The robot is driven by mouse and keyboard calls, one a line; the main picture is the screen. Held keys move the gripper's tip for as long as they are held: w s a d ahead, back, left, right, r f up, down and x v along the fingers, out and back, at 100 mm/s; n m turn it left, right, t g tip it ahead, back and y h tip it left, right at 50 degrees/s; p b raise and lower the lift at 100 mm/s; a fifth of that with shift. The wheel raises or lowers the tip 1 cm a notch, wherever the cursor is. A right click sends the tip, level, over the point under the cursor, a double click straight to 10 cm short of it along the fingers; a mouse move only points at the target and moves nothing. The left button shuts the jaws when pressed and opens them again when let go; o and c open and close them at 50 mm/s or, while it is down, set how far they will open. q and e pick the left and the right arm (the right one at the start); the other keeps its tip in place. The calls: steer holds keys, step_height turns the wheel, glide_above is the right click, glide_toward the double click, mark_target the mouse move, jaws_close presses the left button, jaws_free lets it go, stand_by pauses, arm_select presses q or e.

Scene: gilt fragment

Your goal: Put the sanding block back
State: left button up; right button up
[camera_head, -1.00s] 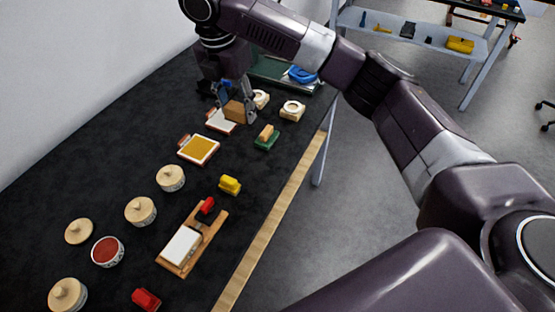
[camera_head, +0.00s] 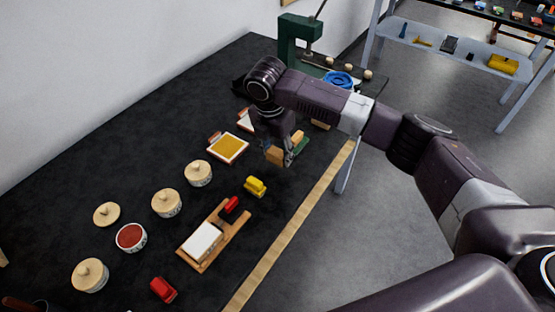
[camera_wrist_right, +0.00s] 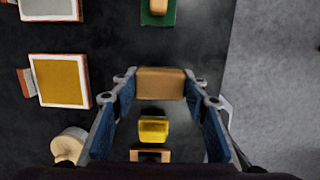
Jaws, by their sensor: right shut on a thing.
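A tan-brown block (camera_head: 275,156), which I take to be the sanding block, is held in my right gripper (camera_head: 284,155) above the dark table. In the right wrist view the block (camera_wrist_right: 160,84) sits between the two blue-padded fingers of my gripper (camera_wrist_right: 160,78), which is shut on it. A wooden tray (camera_head: 240,222) lies nearer in the head view. A yellow block (camera_head: 255,187) lies between the tray and my gripper. My left gripper is not in view.
A white-and-orange tray with a yellow sheet (camera_head: 226,148) lies left of my gripper. Several lidded pots and an open pot of red (camera_head: 131,237) stand at the left. A red object (camera_head: 163,290) lies at the front. A green press (camera_head: 298,38) stands at the far end.

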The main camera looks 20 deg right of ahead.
mark_target(277, 162)
step_height(277, 162, down, 4)
steer(key=shift+r, duration=0.2)
steer(key=shift+f, duration=0.15)
steer(key=shift+f, duration=0.15)
steer(key=o, duration=1.1)
steer(key=r, duration=0.4)
steer(key=a+r, duration=0.1)
steer(key=r, duration=0.3)
steer(key=s+r+b, duration=0.1)
steer(key=r, duration=0.3)
steer(key=shift+a+r, duration=0.15)
steer(key=shift+a, duration=0.05)
steer(key=shift+s, duration=0.1)
